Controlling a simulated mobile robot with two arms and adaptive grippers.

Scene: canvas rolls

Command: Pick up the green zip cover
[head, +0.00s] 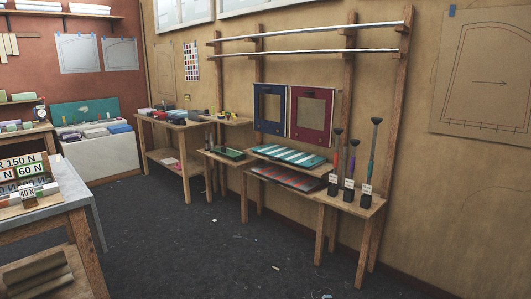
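I cannot pick out the green zip cover for certain. A teal item with pale stripes (291,156) lies flat on a low wooden shelf by the right wall. A small green tray-like item (229,153) sits on a lower board to its left. A teal panel with a pale mark (85,112) stands upright at the back left. Neither of my grippers is in view.
A blue-framed panel (270,108) and a red-framed panel (312,114) hang above the shelf. Tools stand in black holders on a wooden stand (362,201) at right. The dark floor (205,245) between is mostly clear.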

